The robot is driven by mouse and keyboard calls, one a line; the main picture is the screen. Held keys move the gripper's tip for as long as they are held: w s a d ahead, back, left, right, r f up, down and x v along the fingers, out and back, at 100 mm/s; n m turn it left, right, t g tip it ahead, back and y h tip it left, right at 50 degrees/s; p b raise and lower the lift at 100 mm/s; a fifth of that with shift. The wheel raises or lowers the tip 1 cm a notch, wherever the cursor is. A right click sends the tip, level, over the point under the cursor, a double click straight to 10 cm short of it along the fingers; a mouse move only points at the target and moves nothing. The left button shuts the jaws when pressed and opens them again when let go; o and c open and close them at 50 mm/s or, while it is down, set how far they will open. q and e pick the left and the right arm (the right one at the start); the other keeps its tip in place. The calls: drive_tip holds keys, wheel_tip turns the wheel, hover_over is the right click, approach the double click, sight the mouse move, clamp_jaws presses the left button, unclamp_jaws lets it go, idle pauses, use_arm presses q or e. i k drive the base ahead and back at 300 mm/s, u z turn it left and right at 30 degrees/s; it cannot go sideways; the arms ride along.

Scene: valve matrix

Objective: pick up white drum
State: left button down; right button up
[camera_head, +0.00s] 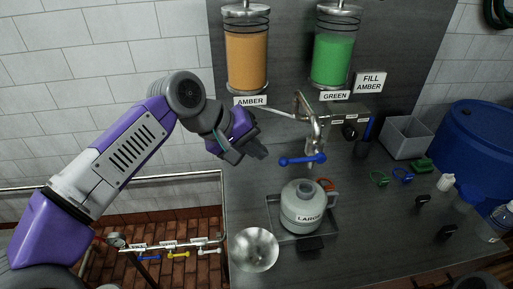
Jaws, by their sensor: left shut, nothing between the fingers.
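The white drum (302,208) is a pale, rounded container with a narrow top cap, a side handle and a label reading "LARGE". It stands upright on a dark square tray (275,217) on the grey counter. My left gripper (256,155) is shut and empty, above the counter and up to the left of the drum, clearly apart from it. My right gripper is not in view.
A tap with a blue lever (302,159) stands just behind the drum. A metal bowl (253,250) sits at the front left. A grey bin (405,138) and a blue barrel (478,140) stand at right. Amber (246,60) and green (332,58) cylinders hang behind.

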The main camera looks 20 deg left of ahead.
sight(304, 202)
drive_tip(key=k, duration=1)
